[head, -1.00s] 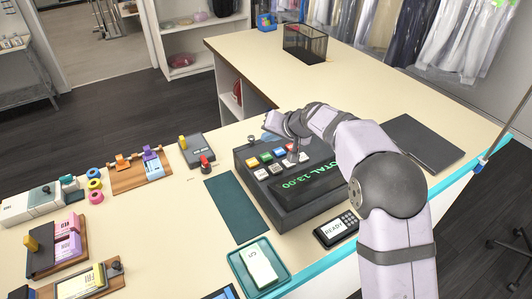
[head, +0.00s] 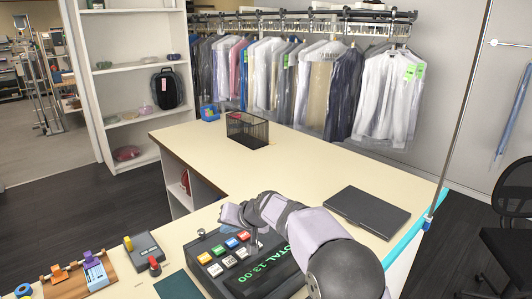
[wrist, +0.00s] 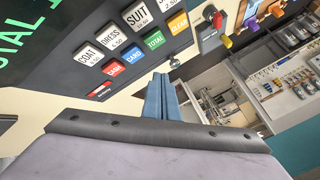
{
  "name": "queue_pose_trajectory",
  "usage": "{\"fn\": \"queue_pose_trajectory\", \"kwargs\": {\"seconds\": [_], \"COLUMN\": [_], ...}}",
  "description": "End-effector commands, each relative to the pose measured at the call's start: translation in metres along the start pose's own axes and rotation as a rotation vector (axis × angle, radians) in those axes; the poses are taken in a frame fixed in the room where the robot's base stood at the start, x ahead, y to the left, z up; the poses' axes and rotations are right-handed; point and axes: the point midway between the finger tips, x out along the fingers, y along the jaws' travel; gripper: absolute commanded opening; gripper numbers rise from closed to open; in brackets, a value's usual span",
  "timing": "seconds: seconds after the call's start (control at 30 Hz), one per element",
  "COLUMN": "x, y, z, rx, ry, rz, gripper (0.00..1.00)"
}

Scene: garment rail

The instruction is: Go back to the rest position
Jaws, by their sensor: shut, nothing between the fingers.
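The dark cash register (head: 265,268) stands on the counter in the head view. Its green display reads TOTAL 13.00. Its white and coloured keys (head: 231,243) also show in the wrist view, where the green TOTAL key (wrist: 154,40) is nearest my fingers. I cannot tell the exact height of the fingertips over the register.
A black mesh basket (head: 248,130) and a dark flat folder (head: 366,210) lie on the pale counter (head: 310,165). Bagged garments (head: 320,90) hang behind. The counter's middle is clear.

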Motion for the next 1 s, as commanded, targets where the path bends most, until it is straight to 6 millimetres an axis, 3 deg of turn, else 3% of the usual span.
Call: {"fn": "queue_pose_trajectory", "kwargs": {"seconds": [0.17, 0.33, 0.47, 0.57, 0.6, 0.67, 0.73, 0.9, 1.0], "x": [-0.034, -0.094, -0.143, -0.179, -0.193, -0.210, -0.223, -0.242, -0.254], "y": [0.076, 0.171, 0.232, 0.269, 0.280, 0.288, 0.283, 0.257, 0.243], "z": [-0.011, -0.007, 0.013, 0.044, 0.062, 0.097, 0.141, 0.237, 0.279], "rx": [0.017, 0.019, -0.004, -0.026, -0.033, -0.036, -0.026, 0.018, 0.040], "ry": [0.073, 0.153, 0.183, 0.167, 0.141, 0.073, -0.037, -0.300, -0.415], "rz": [0.123, 0.297, 0.428, 0.523, 0.557, 0.594, 0.607, 0.587, 0.574], "gripper": [0.00, 0.00, 0.00, 0.00, 0.00, 0.00, 0.00, 0.00, 0.00]}}
